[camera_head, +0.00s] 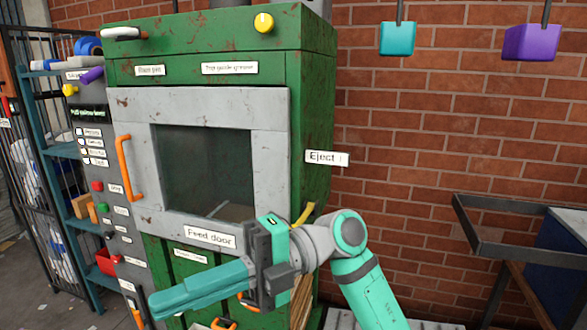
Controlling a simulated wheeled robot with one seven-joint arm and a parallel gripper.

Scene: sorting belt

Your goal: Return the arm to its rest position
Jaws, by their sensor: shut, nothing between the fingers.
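My gripper (162,302) is in the lower middle of the head view, its long teal fingers pointing left and lying together, with nothing held. My teal and grey arm (372,290) rises from the bottom edge, bends at a round grey joint and runs left to the gripper. The gripper appears in front of the lower part of a green machine (225,45), below the label "Feed door" (209,236). I cannot tell whether it touches the machine.
The machine's grey door (270,150) looks shut and has an orange handle (126,168). A yellow lever (304,214) shows just behind my arm. Teal (397,38) and purple (531,42) blocks hang at upper right. A dark metal frame (520,250) stands at right by the brick wall.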

